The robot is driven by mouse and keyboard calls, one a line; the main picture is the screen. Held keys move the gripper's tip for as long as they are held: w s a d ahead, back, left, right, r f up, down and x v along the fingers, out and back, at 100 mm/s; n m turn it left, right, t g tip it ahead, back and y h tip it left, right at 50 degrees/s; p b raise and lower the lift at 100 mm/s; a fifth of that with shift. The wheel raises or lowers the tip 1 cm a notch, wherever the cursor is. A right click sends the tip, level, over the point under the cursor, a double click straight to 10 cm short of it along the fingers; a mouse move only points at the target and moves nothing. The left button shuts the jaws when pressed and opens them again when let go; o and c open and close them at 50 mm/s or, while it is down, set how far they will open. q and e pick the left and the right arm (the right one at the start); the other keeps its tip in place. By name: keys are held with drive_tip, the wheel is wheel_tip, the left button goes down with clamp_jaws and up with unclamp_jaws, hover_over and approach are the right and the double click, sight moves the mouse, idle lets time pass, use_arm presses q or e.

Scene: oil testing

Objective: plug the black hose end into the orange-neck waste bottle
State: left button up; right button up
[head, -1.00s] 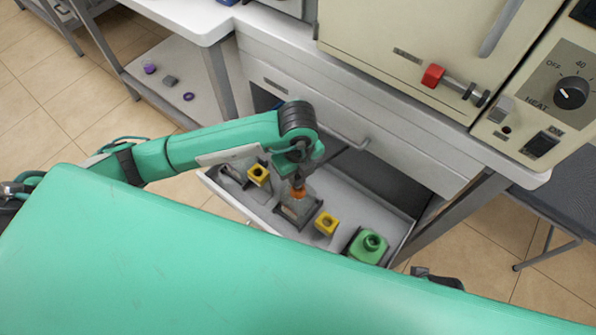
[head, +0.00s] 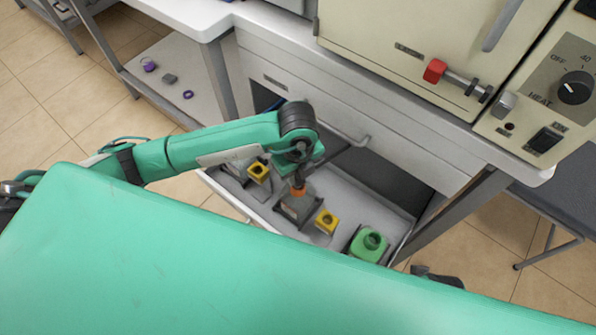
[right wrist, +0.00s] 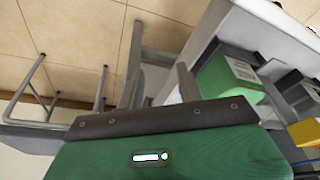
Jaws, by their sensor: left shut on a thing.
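My left gripper (head: 298,178) is directly above the orange-neck waste bottle (head: 299,208) in the open drawer. It is shut on a dark piece that I take to be the black hose end (head: 299,180). This piece meets the top of the orange neck (head: 298,190). How deep it sits in the neck is hidden by the gripper. The bottle stands upright in a dark holder. In the head view, a dark part at the lower right edge (head: 436,277) seems to be my right gripper.
The drawer (head: 384,205) also holds two yellow-neck bottles (head: 258,172) (head: 326,222) and a green bottle (head: 368,245), which shows in the right wrist view too (right wrist: 222,82). A cream oven (head: 400,40) with a red-ended handle stands above. A grey chair (head: 560,205) is at the right.

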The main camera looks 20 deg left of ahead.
use_arm(q)
drive_tip(key=shift+f+b, duration=0.6)
drive_tip(key=shift+f, duration=0.3)
use_arm(e)
drive_tip(key=shift+f, duration=0.6)
use_arm(q)
drive_tip(key=o, duration=1)
use_arm(e)
wheel_tip(320, 180, up, 7)
use_arm(q)
wheel_tip(320, 180, up, 14)
drive_tip(key=shift+f+p, duration=0.1)
drive_tip(key=shift+p, duration=0.8)
use_arm(e)
wheel_tip(320, 180, down, 4)
drive_tip(key=shift+f, duration=0.1)
